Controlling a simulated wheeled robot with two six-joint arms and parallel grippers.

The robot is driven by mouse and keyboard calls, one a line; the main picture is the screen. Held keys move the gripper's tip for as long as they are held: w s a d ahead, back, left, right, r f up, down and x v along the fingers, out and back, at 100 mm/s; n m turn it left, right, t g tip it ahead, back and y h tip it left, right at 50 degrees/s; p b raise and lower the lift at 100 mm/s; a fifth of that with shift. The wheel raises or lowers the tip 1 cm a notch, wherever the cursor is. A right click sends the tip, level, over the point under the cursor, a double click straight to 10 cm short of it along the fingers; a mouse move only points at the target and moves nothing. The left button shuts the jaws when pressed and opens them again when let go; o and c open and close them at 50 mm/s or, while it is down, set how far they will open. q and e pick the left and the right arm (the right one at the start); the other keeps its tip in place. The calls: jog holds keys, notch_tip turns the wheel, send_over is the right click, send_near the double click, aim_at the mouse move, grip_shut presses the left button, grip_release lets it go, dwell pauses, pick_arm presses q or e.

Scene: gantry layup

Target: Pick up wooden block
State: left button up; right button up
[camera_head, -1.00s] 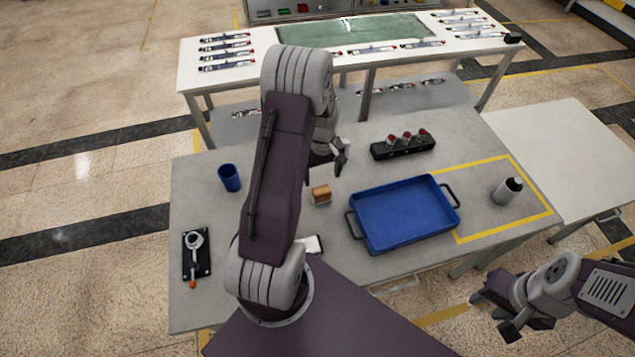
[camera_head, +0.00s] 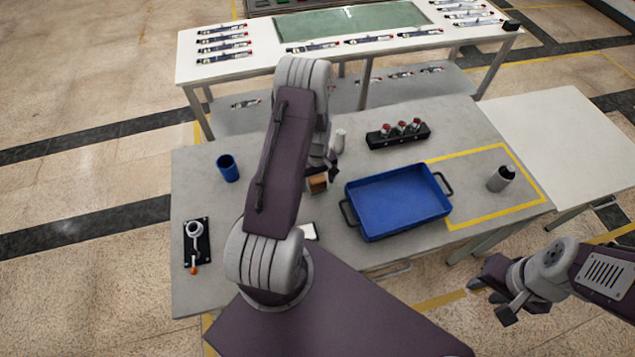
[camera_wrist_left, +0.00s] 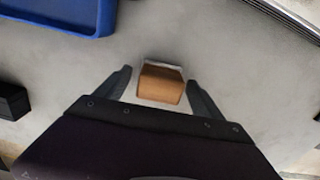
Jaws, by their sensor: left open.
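The wooden block (camera_head: 317,183) is a small brown block on the grey table, left of the blue tray. In the left wrist view the block (camera_wrist_left: 161,84) lies between the open fingers of my left gripper (camera_wrist_left: 160,86), with a gap on each side. In the head view my left gripper (camera_head: 325,172) is at the block, partly hidden by my own arm. My right gripper (camera_head: 493,297) hangs at the lower right, off the table and far from the block; its finger opening is unclear.
A blue tray (camera_head: 398,203) with black handles stands right of the block. A blue cup (camera_head: 228,168), a lever device (camera_head: 196,243), a black holder with red-topped items (camera_head: 398,134) and a grey bottle (camera_head: 501,178) also stand on the table (camera_head: 255,160). A white object (camera_head: 310,232) lies nearer me.

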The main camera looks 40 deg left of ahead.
aim_at(322, 177)
pick_arm(q)
jog(key=shift+d, duration=0.1)
jog(key=c, duration=1.5)
jog(key=shift+r, duration=0.15)
jog(key=shift+r, duration=0.3)
jog(key=r, duration=0.1)
jog(key=w+r+b, duration=0.1)
jog(key=r, duration=0.2)
jog(key=shift+w+d, duration=0.15)
jog(key=shift+d, duration=0.25)
jog(key=w+d+r+b, duration=0.1)
jog(key=w+d+r, duration=0.5)
jog(key=w, duration=0.1)
jog(key=shift+w+d+b, duration=0.3)
jog(key=shift+d+b, duration=0.05)
jog(key=shift+r, duration=0.1)
